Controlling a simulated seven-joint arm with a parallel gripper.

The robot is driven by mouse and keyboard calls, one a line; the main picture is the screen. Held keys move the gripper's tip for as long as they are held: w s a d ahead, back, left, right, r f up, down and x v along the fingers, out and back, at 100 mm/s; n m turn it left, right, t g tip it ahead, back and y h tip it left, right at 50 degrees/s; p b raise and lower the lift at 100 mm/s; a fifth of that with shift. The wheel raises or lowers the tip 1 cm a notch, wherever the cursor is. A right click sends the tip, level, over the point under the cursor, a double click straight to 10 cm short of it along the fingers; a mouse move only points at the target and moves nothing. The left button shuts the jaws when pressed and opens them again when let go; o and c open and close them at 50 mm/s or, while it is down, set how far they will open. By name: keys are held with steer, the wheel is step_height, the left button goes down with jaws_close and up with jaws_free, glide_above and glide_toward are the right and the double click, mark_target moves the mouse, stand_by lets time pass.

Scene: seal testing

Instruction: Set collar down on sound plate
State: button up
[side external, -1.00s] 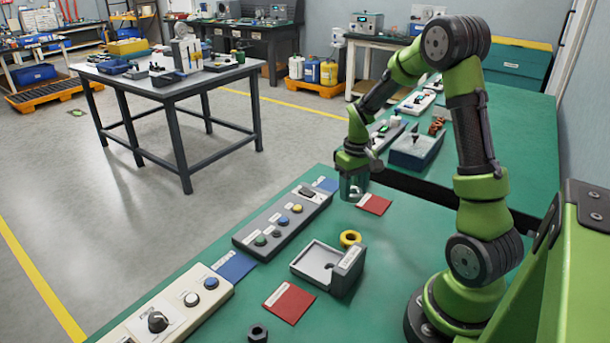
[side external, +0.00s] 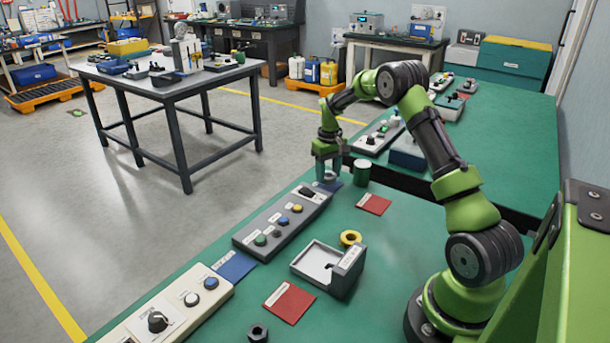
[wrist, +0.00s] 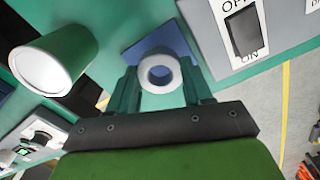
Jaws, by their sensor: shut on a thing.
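The collar (wrist: 160,74) is a pale ring in the wrist view, held between the fingertips of my gripper (wrist: 161,84). In the side view my gripper (side external: 327,172) points down over the far blue plate (side external: 333,186), at the end of the grey switch panel. This plate also shows beyond the collar in the wrist view (wrist: 160,40). I cannot tell whether the collar touches it. Another blue plate (side external: 235,266) lies nearer. Red plates lie on the right (side external: 374,204) and near the front (side external: 289,302). I cannot read which plate is marked sound.
A green cylinder (side external: 361,173) stands just right of my gripper and looms close in the wrist view (wrist: 55,62). The grey switch panel (side external: 270,226) adjoins the blue plates. A yellow ring (side external: 350,238) lies by a grey tray (side external: 308,262). A dark nut (side external: 258,333) lies in front.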

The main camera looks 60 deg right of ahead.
steer(key=shift+f, duration=0.75)
steer(key=o, duration=0.9)
steer(key=shift+f, duration=0.15)
steer(key=shift+o, duration=0.2)
